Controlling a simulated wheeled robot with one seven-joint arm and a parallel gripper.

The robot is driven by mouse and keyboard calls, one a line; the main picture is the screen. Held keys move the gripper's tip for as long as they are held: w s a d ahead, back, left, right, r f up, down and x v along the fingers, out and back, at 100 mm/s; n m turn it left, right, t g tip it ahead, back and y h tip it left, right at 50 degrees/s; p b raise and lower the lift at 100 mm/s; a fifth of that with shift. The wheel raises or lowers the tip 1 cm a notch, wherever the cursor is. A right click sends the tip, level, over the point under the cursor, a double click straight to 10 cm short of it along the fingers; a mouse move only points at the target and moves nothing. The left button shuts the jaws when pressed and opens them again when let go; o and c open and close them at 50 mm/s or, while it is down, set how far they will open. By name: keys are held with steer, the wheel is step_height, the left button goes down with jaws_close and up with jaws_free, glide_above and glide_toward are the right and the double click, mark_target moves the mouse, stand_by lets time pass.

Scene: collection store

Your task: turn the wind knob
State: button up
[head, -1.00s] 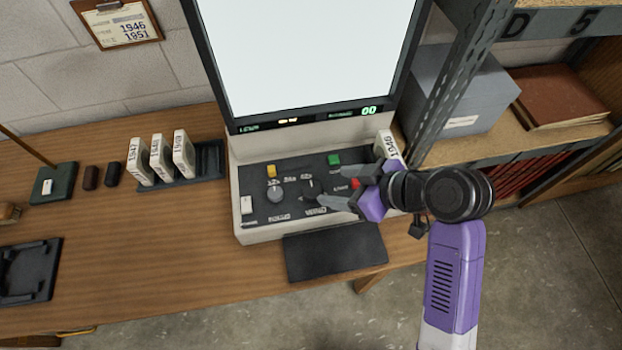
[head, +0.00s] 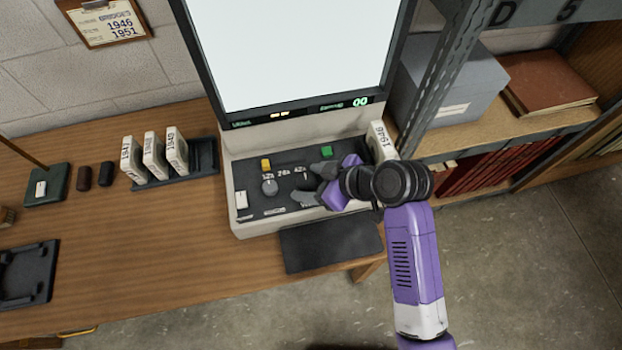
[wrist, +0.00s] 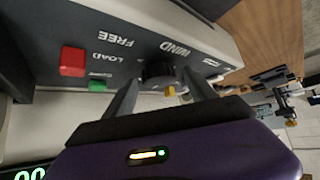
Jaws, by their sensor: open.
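The wind knob (wrist: 158,74) is a dark round knob on the reader's dark control panel, beside the upside-down WIND label (wrist: 175,48) in the wrist view. My gripper (wrist: 162,84) is open, with one finger on either side of the knob in that view. Whether either finger touches it I cannot tell. In the head view my gripper (head: 311,181) is low over the right half of the panel and hides much of the knob area. The film reader (head: 250,142) has a lit blank screen and a green 00 readout (head: 360,101).
Close by are a red button (wrist: 73,60), a green button (wrist: 97,86) and a yellow button (head: 265,164). A grey zoom knob (head: 269,187) sits left. A white 1946 box (head: 381,141) stands right of the panel, near the metal shelf post (head: 440,80).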

steer(key=c, duration=1.4)
steer(key=m+t+p, duration=0.1)
steer(key=m+h+p, duration=0.1)
steer(key=m, duration=0.1)
steer(key=shift+s+a+r+t+p, duration=0.1)
steer(key=shift+s+r+t+p, duration=0.1)
steer(key=shift+t+p, duration=0.2)
steer(key=m+t+h+p, duration=0.1)
steer(key=m+p, duration=0.1)
steer(key=shift+a+m+h, duration=0.15)
steer(key=shift+m+h, duration=0.15)
steer(key=shift+h, duration=0.1)
steer(key=m+h, duration=0.1)
steer(key=m+t+h+p, duration=0.1)
steer(key=m, duration=0.1)
steer(key=shift+a+f+h, duration=0.15)
steer(key=shift+h, duration=0.15)
steer(key=shift+s+a+m+t+h, duration=0.1)
steer(key=shift+m+t+h, duration=0.3)
steer(key=shift+m+h, duration=0.9)
steer(key=shift+f+m, duration=0.1)
steer(key=shift+m, duration=0.3)
steer(key=o, duration=1.4)
